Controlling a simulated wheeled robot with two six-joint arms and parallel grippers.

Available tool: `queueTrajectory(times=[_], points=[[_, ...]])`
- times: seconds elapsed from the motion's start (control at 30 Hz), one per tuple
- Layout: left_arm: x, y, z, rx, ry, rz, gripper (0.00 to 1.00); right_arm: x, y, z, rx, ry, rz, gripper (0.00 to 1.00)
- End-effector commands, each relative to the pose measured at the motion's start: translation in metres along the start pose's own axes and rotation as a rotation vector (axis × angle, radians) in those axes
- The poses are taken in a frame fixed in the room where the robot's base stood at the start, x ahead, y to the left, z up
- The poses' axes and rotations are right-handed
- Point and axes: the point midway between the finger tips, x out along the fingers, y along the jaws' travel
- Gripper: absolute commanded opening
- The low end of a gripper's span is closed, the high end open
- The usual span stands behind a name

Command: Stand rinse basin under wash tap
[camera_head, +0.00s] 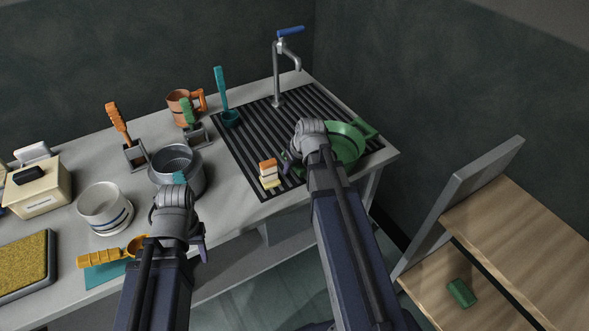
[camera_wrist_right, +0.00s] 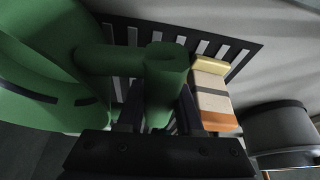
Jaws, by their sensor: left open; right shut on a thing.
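The green rinse basin (camera_head: 348,143) is at the right front of the black slatted drain area (camera_head: 250,140); I cannot tell whether it touches the slats. My right gripper (camera_wrist_right: 160,112) is shut on the basin's green handle (camera_wrist_right: 165,75); my arm hides part of the basin in the head view. The grey wash tap (camera_head: 278,75) with a blue lever stands at the back of the slats, its spout curving right. The basin is in front of and to the right of the spout. My left gripper (camera_head: 172,197) is open near the grey pot; its fingertips are hard to see.
An orange-and-white striped block (camera_head: 268,173) stands close left of the right gripper. A teal ladle (camera_head: 222,95), an orange mug (camera_head: 183,107), a grey pot (camera_head: 178,165) and a white bowl (camera_head: 104,206) crowd the left. The slats' middle is clear. Wooden shelves (camera_head: 520,225) stand at right.

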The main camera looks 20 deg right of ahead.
Motion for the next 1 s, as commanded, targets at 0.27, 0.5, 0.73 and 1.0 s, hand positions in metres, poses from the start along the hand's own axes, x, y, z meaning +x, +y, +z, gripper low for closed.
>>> queueTrajectory(times=[0.27, 0.5, 0.73, 1.0], points=[[-0.002, 0.000, 0.000, 0.000, 0.000, 0.000, 0.50, 0.009, 0.003, -0.026, -0.003, 0.000, 0.001, 0.00], [-0.002, 0.000, 0.000, 0.000, 0.000, 0.000, 0.50, 0.017, 0.005, -0.044, -0.002, 0.000, 0.001, 0.00], [-0.002, 0.000, 0.000, 0.000, 0.000, 0.000, 0.50, 0.024, 0.006, -0.062, -0.002, 0.000, 0.001, 0.00], [-0.002, 0.000, 0.000, 0.000, 0.000, 0.000, 0.50, 0.033, 0.008, -0.084, -0.002, 0.000, 0.001, 0.00]])
